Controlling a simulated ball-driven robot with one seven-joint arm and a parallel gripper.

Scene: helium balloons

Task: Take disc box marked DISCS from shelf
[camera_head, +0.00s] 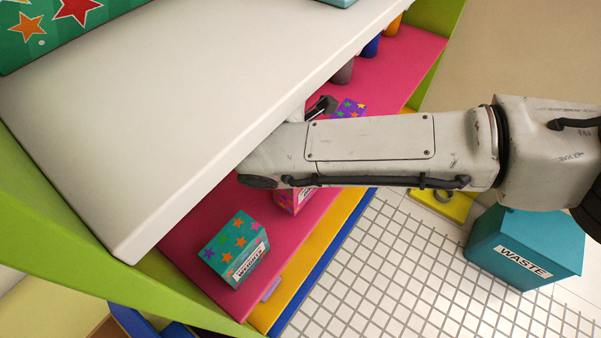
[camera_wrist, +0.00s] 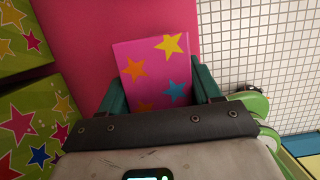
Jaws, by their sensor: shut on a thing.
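A pink box with yellow, orange and blue stars (camera_wrist: 150,62) stands between the dark green fingers of my gripper (camera_wrist: 160,88) in the wrist view. The gripper is shut on it, with one finger at each side. In the head view a pink box (camera_head: 289,202) shows partly below my forearm, on the pink shelf (camera_head: 205,280). Its label is mostly covered, so I cannot read DISCS on it. My gripper is hidden behind my arm in the head view.
A teal starred box (camera_head: 235,248) and a purple starred box (camera_head: 351,108) stand on the pink shelf. A white board (camera_head: 170,100) overhangs it. Lime green starred boxes (camera_wrist: 38,125) are left in the wrist view. A teal WASTE bin (camera_head: 525,250) is on the tiled floor.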

